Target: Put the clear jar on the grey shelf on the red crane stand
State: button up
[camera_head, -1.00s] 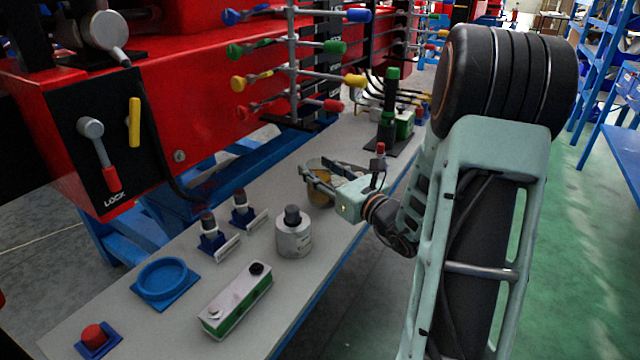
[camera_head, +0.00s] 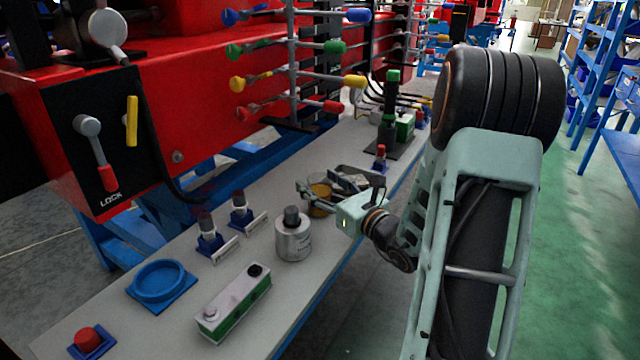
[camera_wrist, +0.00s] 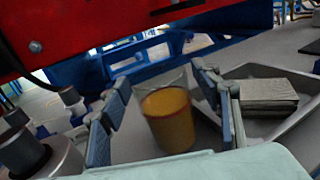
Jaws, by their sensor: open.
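The clear jar (camera_wrist: 168,118) stands upright on the grey shelf and holds something orange-brown. In the wrist view it is between the two open fingers of my gripper (camera_wrist: 165,115), with gaps beside it. In the head view the jar (camera_head: 319,198) is partly hidden by my gripper (camera_head: 338,190). The grey shelf (camera_head: 112,312) runs along the red crane stand (camera_head: 190,95).
A silver canister (camera_head: 293,240) stands on the shelf close to the jar. A grey tray (camera_wrist: 275,125) with a block is on the jar's other side. A blue round holder (camera_head: 162,283) and a green-white box (camera_head: 235,303) are nearer. Coloured levers (camera_head: 292,80) jut over the shelf.

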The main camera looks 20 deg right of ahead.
jog(key=shift+r, duration=0.1)
jog(key=shift+r, duration=0.15)
jog(key=p+v, duration=0.2)
jog(key=v, duration=1)
